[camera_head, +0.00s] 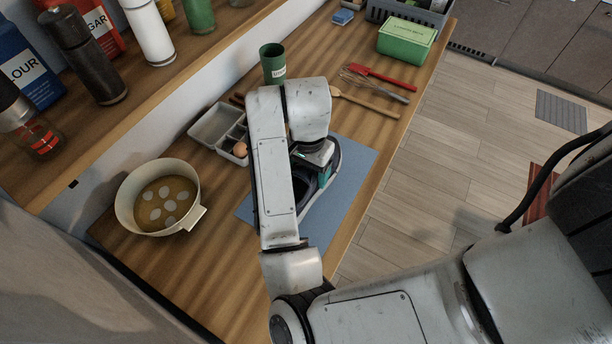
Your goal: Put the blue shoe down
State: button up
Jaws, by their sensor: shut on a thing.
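The blue shoe (328,180), dark navy with teal parts, is partly hidden behind my arm. It is over the blue-grey mat (355,165) on the wooden counter. My gripper (316,160) is at the shoe's upper part and shut on it. My own arm hides the fingertips and much of the shoe's left side. I cannot tell whether the sole touches the mat or is a little above it.
A pot (126,212) stands left on the counter. A grey egg tray (208,127) and green cup (272,62) are behind the mat. Utensils (375,110) and a green box (405,40) lie farther back. A shelf (140,110) runs along the left. The counter's right edge drops to the floor.

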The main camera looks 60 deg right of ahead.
jog(key=shift+w+d+f, duration=0.3)
jog(key=shift+w+f, duration=0.05)
jog(key=shift+f, duration=0.1)
jog(key=shift+w+d+f+p, duration=0.1)
jog(key=shift+f+p, duration=0.5)
jog(key=shift+f, duration=1.15)
jog(key=shift+f, duration=0.15)
jog(key=o, duration=1.2)
